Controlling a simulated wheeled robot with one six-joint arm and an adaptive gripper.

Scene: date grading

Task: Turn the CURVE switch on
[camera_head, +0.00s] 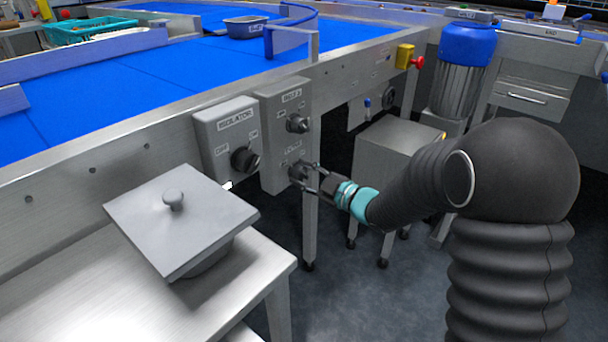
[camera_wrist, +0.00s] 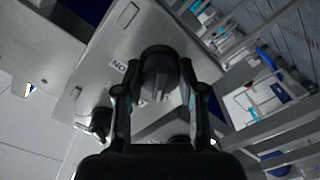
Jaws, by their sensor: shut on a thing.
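A grey switch box (camera_head: 271,150) is fixed to the side of the blue conveyor's frame. It has two black rotary knobs, an upper knob (camera_head: 297,123) and a lower knob (camera_head: 300,172). The upper label seems to read BELT 2; the lower label is too small to read surely. My gripper (camera_head: 306,176) is at the lower knob, reaching in from the right. In the wrist view the dark ridged lower knob (camera_wrist: 157,86) sits between the two fingers, which are shut on it. An ON label (camera_wrist: 119,67) shows beside it. The fingers partly hide its pointer direction.
The ISOLATOR box (camera_head: 226,138) with its black knob (camera_head: 244,160) is close on the left. A steel table (camera_head: 262,275) with a lidded pan (camera_head: 180,220) stands at front left. A steel cabinet (camera_head: 390,160) and blue motor (camera_head: 466,46) stand behind.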

